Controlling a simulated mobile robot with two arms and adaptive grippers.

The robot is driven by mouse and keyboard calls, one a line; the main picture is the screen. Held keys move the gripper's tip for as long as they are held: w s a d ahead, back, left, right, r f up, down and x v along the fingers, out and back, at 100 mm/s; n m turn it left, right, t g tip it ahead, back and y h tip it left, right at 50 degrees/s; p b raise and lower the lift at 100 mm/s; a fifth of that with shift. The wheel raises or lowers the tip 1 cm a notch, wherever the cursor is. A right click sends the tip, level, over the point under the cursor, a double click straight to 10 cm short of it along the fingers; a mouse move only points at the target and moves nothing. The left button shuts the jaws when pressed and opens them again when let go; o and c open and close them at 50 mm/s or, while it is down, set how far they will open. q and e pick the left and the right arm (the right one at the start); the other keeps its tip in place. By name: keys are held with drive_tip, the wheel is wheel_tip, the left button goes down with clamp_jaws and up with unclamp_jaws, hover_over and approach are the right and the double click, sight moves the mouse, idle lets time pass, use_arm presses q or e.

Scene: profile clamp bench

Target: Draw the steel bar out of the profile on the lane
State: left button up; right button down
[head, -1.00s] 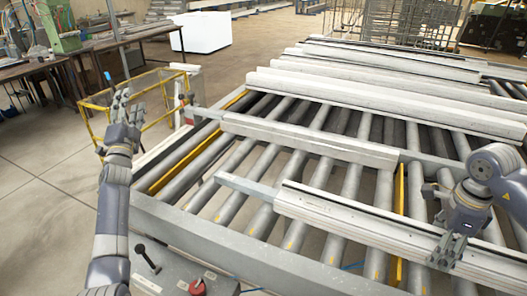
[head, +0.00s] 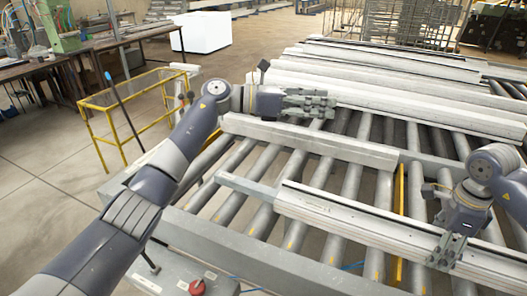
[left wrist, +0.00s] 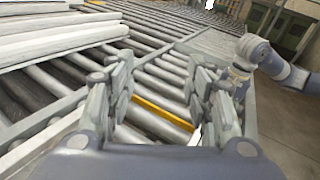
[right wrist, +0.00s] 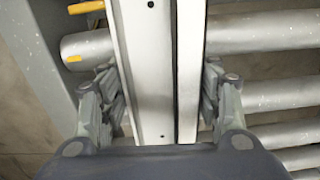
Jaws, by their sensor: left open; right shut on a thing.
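The profile (head: 340,222) is a long pale rail with a dark slot, lying across the lane's rollers at the front. The steel bar (head: 245,187) is a flat grey strip sticking out of the profile's left end; the rest of it is hidden inside. My right gripper (head: 447,250) is shut on the profile toward its right part. The right wrist view shows its fingers on both sides of the profile (right wrist: 150,70). My left gripper (head: 328,103) is open and empty, above the rollers behind the profile, apart from the bar. The left wrist view shows its spread fingers (left wrist: 163,85).
Another pale profile (head: 310,140) lies behind, between the front profile and my left gripper. Several more profiles (head: 390,85) lie at the back. A yellow frame (head: 125,115) stands at the left. A control box with a red knob (head: 197,287) stands at the front.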

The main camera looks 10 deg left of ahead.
sight(264, 189)
use_arm(q)
wheel_tip(264, 189, down, 5)
drive_tip(key=s+d+m+g+y, duration=0.2)
drive_tip(key=s+m+g+y, duration=0.1)
drive_tip(key=m+y, duration=0.1)
drive_tip(key=a+f+m+y, duration=0.1)
drive_tip(key=a+f+y, duration=0.1)
drive_tip(key=s+a+f+m+y, duration=0.1)
drive_tip(key=a+f+y, duration=0.1)
drive_tip(key=y, duration=0.1)
drive_tip(key=s+a+f+m+g+y, duration=0.1)
drive_tip(key=a+f+y, duration=0.2)
drive_tip(key=shift+a, duration=0.1)
drive_tip(key=a+y, duration=0.4)
drive_tip(key=a, duration=0.3)
drive_tip(key=shift+s+r+m, duration=0.2)
drive_tip(key=shift+s+m, duration=0.05)
drive_tip(key=shift+m, duration=0.05)
drive_tip(key=shift+f, duration=0.1)
wheel_tip(264, 189, down, 12)
drive_tip(key=shift+d+r, duration=0.1)
